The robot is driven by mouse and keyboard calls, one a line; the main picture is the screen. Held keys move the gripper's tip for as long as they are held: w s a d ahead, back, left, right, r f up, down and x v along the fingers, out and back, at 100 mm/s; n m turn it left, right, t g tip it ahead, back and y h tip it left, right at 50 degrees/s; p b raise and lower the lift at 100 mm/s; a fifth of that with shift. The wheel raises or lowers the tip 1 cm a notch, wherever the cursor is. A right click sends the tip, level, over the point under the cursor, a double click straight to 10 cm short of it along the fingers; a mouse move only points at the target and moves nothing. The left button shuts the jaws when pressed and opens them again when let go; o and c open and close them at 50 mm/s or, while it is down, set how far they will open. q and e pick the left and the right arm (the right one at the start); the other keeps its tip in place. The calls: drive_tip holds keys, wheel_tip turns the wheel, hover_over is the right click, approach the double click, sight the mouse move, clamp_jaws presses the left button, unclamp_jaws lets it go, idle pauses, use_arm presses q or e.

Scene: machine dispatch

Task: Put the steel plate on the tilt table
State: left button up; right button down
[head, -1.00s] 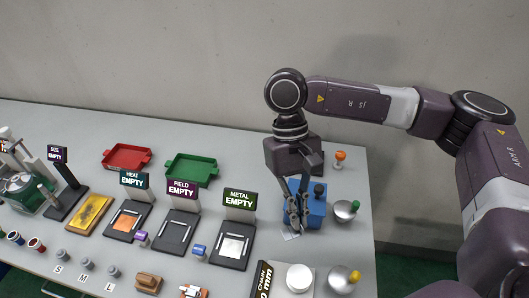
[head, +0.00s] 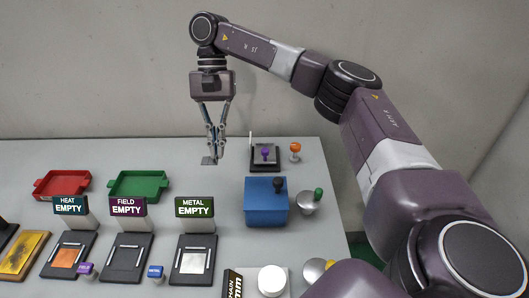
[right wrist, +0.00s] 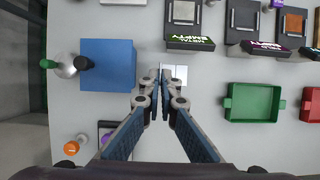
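A small thin grey plate, which I take for the steel plate (head: 208,161), is at the fingertips of my right gripper (head: 216,158), above the back of the bench. The right wrist view shows it as a pale square (right wrist: 176,74) at the fingertips, partly hidden by them. The fingers are closed together on it. A low black fixture with a purple knob, probably the tilt table (head: 265,158), stands to the right of the gripper, behind the blue box; it shows partly in the right wrist view (right wrist: 105,132). My left gripper is not in view.
The blue box (head: 265,205) with a black knob stands in front of the fixture. An orange-topped piece (head: 295,150) and a green-knobbed metal piece (head: 311,203) are at the right. Green (head: 138,185) and red (head: 62,184) trays lie left. The METAL stand (head: 195,207) is in front.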

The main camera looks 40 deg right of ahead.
drive_tip(key=w+d+r+m+t+y+b, duration=0.1)
drive_tip(key=w+d+r+m, duration=0.1)
drive_tip(key=w+d+m, duration=0.3)
drive_tip(key=w+d+r+m+t, duration=0.1)
drive_tip(key=d+r+m, duration=0.15)
drive_tip(key=d, duration=0.35)
drive_tip(key=r+m+t+b, duration=0.1)
drive_tip(key=m+t, duration=0.2)
drive_tip(key=m, duration=0.3)
hover_over(271, 153)
wheel_tip(271, 153, down, 14)
drive_tip(key=shift+d+f, duration=0.1)
wheel_tip(271, 153, down, 5)
drive_tip(key=shift+f+p, duration=0.1)
drive_tip(key=shift+p, duration=0.55)
drive_tip(key=shift+f, duration=0.1)
drive_tip(key=shift+f, duration=0.1)
drive_tip(key=c, duration=2.2)
unclamp_jaws()
drive_tip(key=shift+o, duration=0.2)
